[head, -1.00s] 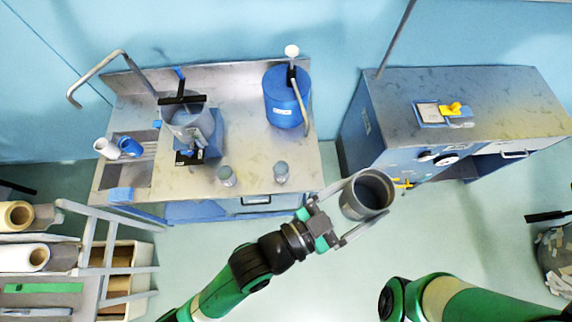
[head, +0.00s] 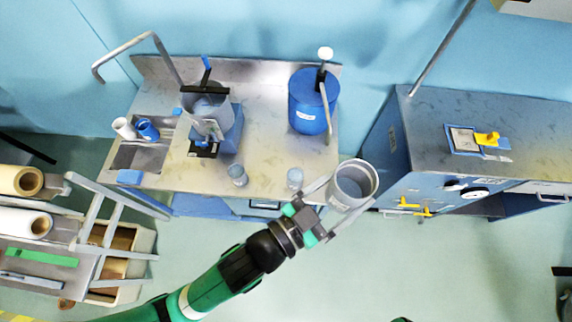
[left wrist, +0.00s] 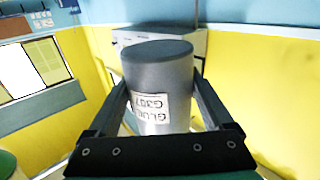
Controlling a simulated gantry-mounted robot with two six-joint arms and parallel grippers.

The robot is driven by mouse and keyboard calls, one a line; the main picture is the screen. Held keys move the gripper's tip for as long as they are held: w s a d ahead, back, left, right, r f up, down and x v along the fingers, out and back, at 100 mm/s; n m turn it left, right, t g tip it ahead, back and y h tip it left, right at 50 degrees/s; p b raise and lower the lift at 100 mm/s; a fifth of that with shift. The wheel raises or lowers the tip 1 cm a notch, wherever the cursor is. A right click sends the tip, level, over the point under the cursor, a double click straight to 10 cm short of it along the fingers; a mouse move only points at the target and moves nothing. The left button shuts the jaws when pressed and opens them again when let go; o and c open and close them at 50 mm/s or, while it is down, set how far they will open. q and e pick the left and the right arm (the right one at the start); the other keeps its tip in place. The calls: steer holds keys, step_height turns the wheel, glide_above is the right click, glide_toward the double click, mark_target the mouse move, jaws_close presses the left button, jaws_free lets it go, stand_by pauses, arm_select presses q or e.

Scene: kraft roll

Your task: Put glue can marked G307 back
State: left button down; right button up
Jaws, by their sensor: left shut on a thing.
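My left gripper (head: 333,205) is shut on a grey open-topped can (head: 352,180). It holds the can in the air in front of the steel bench's right end and the blue cabinet. In the left wrist view the can (left wrist: 158,75) sits between the two fingers. Its white label (left wrist: 153,107) reads GLUE G307 and appears upside down. The can looks empty or dark inside in the head view. My right gripper is out of view.
The steel bench (head: 265,130) holds a mixer with a pot (head: 208,115), a blue drum with a pump (head: 308,105), and two small grey cups (head: 237,174). A blue cabinet (head: 415,150) stands to the right. Paper rolls (head: 25,181) lie at left. Floor between is clear.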

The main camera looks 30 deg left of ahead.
arm_select(q)
steer(key=s+a+f+n+y+b, duration=0.1)
steer(key=a+f+n+y+b, duration=0.15)
steer(key=a+f+b, duration=0.7)
steer(key=s+a+f+n+t+y+b, duration=0.15)
steer(key=a+f+y+b, duration=0.25)
steer(key=f+b, duration=1)
steer(key=s+a+f+n+g+y+b, duration=0.1)
steer(key=a+f+n+y+b, duration=0.15)
steer(key=a+f+b, duration=0.9)
steer(key=shift+y, duration=0.4)
steer(key=w+a+f, duration=0.1)
steer(key=w+f, duration=0.2)
steer(key=f, duration=0.1)
steer(key=w+a+f, duration=0.1)
steer(key=w+f, duration=0.3)
steer(key=w+a+f, duration=0.1)
steer(key=w+f, duration=0.2)
steer(key=f, duration=0.1)
steer(key=shift+w+a+b, duration=0.2)
steer(key=shift+a+b, duration=0.15)
steer(key=shift+a, duration=0.05)
steer(key=shift+w+a+r, duration=0.1)
steer(key=shift+w, duration=0.1)
steer(key=shift+w+a+f+b, duration=0.15)
steer(key=shift+f+b, duration=0.5)
steer(key=shift+f, duration=0.35)
steer(key=shift+w+a+f+b, duration=0.1)
steer(key=shift+f+b, duration=0.55)
steer(key=shift+f, duration=0.35)
